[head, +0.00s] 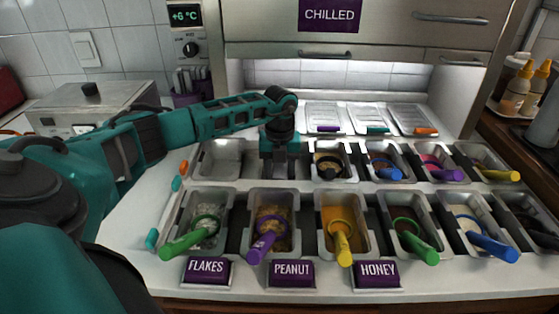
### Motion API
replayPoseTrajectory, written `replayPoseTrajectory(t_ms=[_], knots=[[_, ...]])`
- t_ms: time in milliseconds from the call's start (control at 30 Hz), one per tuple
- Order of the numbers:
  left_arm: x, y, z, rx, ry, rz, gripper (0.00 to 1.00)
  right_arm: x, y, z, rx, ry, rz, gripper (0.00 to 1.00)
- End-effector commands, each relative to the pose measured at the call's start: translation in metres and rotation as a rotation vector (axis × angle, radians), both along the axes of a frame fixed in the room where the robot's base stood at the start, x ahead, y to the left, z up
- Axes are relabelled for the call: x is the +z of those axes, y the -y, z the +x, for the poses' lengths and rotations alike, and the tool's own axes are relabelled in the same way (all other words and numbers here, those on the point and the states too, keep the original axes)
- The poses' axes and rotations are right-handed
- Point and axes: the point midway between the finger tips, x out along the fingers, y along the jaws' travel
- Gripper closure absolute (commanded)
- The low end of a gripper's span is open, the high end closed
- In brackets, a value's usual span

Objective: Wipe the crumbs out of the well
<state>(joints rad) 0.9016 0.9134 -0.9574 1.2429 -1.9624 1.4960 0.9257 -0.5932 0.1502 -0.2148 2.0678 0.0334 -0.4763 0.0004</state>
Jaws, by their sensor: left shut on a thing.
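My left gripper (280,172) points down at the back row of wells, between the empty steel well (221,160) at the left and the well with a black-rimmed thing (328,165). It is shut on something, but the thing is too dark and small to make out. The gripper and wrist cover the well right below them, so I cannot tell whether the held thing touches its floor. No crumbs can be made out. My right gripper is out of view.
Topping wells with coloured scoops, such as the green scoop (190,238) and purple scoop (265,241), fill the front row. More scooped wells stand right of my gripper. Lidded pans (365,120) lie behind. A steel box (95,108) stands at the left.

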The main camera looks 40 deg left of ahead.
Motion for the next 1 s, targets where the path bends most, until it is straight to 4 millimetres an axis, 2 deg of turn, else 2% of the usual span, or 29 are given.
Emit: replayPoseTrajectory(t_ms=[33, 267, 633, 867, 1000], knots=[[0.002, 0.01, -0.002, -0.014, -0.003, -0.014, 0.76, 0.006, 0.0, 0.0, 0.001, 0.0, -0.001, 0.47], [-0.001, 0.013, -0.005, -0.014, -0.001, -0.016, 0.76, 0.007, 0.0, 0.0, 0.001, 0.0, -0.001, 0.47], [-0.005, -0.005, 0.003, -0.009, 0.003, -0.011, 0.76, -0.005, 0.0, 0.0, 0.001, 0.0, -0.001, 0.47], [-0.004, -0.008, 0.002, -0.007, -0.001, -0.007, 0.76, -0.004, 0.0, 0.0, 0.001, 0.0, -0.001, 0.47], [-0.004, -0.009, 0.001, -0.006, -0.002, -0.006, 0.76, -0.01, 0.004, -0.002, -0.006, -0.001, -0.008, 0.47]])
